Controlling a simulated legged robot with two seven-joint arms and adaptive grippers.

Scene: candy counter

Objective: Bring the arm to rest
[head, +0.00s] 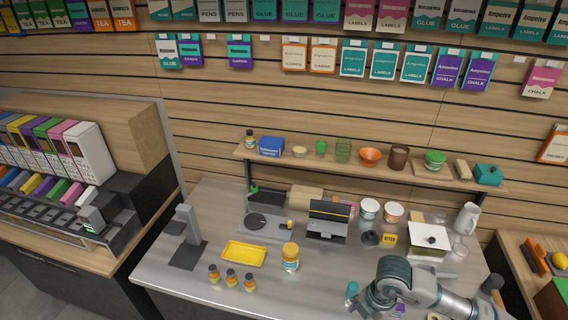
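One of my arms, grey with teal joint covers, comes in from the lower right. It is bent over the front right part of the grey counter (215,296). Its links cover part of the counter top there, and a small purple item shows partly beneath them. I can make out no gripper fingers on this arm; its far end runs toward the bottom edge of the picture. My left arm and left gripper do not show.
On the counter are a yellow tray (244,253), a yellow-lidded jar (291,257), several small orange bottles (231,278), a grey stand (187,238), a black machine (328,221) and a white-topped box (429,241). A loaded shelf (400,176) runs behind.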

